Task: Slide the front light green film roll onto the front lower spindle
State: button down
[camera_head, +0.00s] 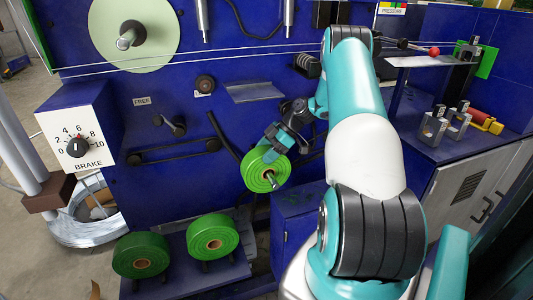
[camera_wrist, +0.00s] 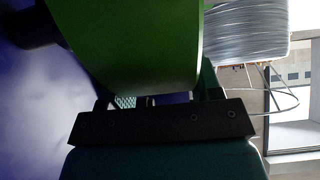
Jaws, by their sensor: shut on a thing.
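A green film roll (camera_head: 256,178) is at the lower middle of the blue machine face in the head view, its round end facing the camera. A grey metal spindle end (camera_head: 272,181) sticks out of its core, so the roll appears to be around the spindle; how deep it sits I cannot tell. My gripper (camera_head: 269,156) is shut on the roll's upper rim. In the wrist view the roll (camera_wrist: 140,40) fills the upper middle, close against my gripper (camera_wrist: 160,102). The fingertips are mostly hidden there.
Two more green rolls, a left one (camera_head: 141,243) and a right one (camera_head: 214,223), rest on a low blue shelf (camera_head: 178,273). A pale green disc (camera_head: 155,50) is on the upper spindle (camera_head: 125,41). A brake dial box (camera_head: 77,137) juts out left. Wires cross above.

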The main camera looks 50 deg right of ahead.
aim_at(262, 146)
jog(key=shift+w+d+r+p, duration=0.1)
jog(key=shift+w+d, duration=0.2)
jog(key=shift+w, duration=0.2)
jog(key=shift+w+d+f+p, duration=0.1)
jog(key=shift+w+d, duration=0.25)
jog(key=shift+w, duration=0.2)
jog(key=shift+w+d+r+p, duration=0.1)
jog(key=shift+w+d, duration=0.2)
jog(key=shift+w, duration=0.2)
jog(key=shift+c, duration=1.5)
grip_release()
jog(key=shift+o, duration=0.4)
